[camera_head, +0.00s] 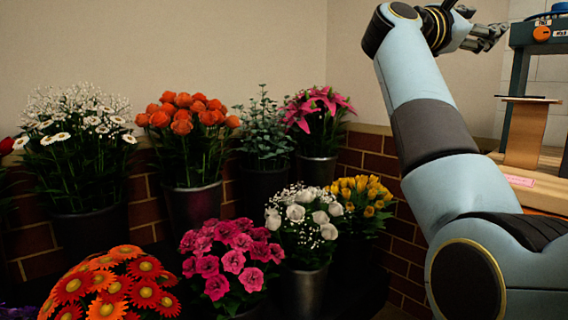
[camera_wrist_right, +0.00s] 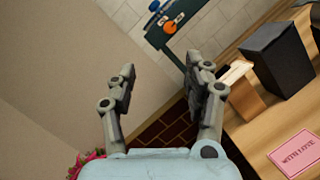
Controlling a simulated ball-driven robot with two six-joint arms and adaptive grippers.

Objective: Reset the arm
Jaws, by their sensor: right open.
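My right arm rises along the right side of the head view. My right gripper (camera_head: 488,36) is at the upper right, raised near the grey-blue frame of a station. In the right wrist view the two fingers of my right gripper (camera_wrist_right: 160,95) stand wide apart with nothing between them. Behind them are the wall and a strip of brick. My left gripper shows in neither view.
Buckets of flowers stand along the brick wall, among them orange blooms (camera_head: 184,115), pink carnations (camera_head: 230,262) and yellow flowers (camera_head: 362,197). The wrist view shows a wooden counter with a dark box (camera_wrist_right: 277,58) and a pink card (camera_wrist_right: 296,153). Air around the gripper looks free.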

